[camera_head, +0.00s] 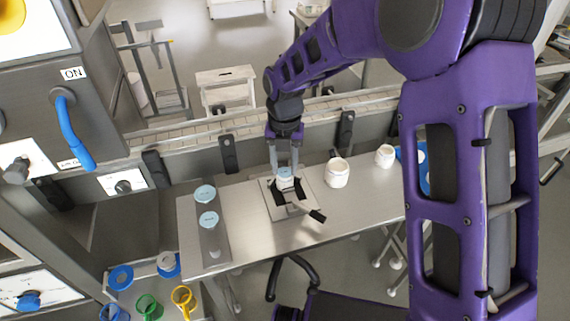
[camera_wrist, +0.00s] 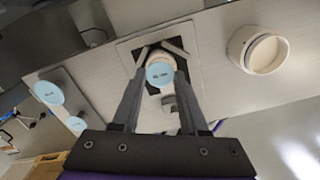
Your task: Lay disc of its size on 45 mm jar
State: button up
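A light blue disc with small dark print (camera_wrist: 159,74) lies between the fingertips of my gripper (camera_wrist: 160,77), which touch or nearly touch its edges. In the head view the disc (camera_head: 286,173) shows under my gripper (camera_head: 285,163), right over a white jar (camera_head: 286,185). The jar stands in a dark holder on a square plate (camera_head: 308,191). In the wrist view the disc covers part of the jar's mouth (camera_wrist: 153,54). I cannot tell whether disc and rim touch. Two more light blue discs (camera_head: 204,193) (camera_head: 209,219) lie on a grey strip at the table's left.
Two white jars (camera_head: 337,174) (camera_head: 384,156) stand to the right on the steel table (camera_head: 250,235). A black-ended handle (camera_head: 316,215) sticks out at the holder's front. A conveyor (camera_head: 200,128) runs behind. Coloured rings and cups (camera_head: 148,306) sit low at the left.

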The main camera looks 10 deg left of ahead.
jog(key=shift+o, duration=1.4)
jog(key=shift+s+d+f, duration=0.1)
jog(key=shift+s+f, duration=0.05)
jog(key=shift+f, duration=0.2)
jog(key=shift+r, duration=0.1)
notch_tip(320, 180, up, 17)
jog(key=p, duration=0.1)
jog(key=shift+r, duration=0.2)
